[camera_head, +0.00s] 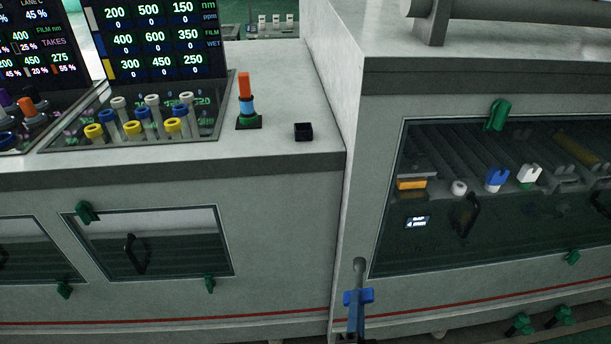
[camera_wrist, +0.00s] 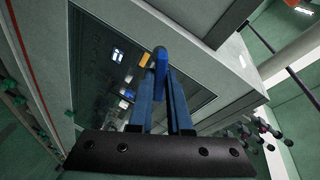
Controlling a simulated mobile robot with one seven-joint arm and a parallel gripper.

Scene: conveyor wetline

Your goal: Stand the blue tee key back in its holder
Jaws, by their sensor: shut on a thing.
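The blue tee key (camera_head: 366,296) is at the bottom centre of the head view, in front of the corner where two cabinets meet. Its blue crossbar lies level, and a grey rounded shaft end shows above it. My gripper (camera_head: 356,310) is shut on the key from below. In the wrist view the blue key (camera_wrist: 161,64) shows between the fingertips of my gripper (camera_wrist: 166,80), with a dark rounded end beyond. A small black square open box (camera_head: 303,132), possibly the holder, sits on the left counter near its right edge, above and left of the key.
An orange, blue and green post (camera_head: 246,100) stands left of the box. Several yellow, blue and white capped tubes (camera_head: 140,118) stand before a display (camera_head: 160,40). The taller right cabinet (camera_head: 450,95) has a glass window with a handle and green latches.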

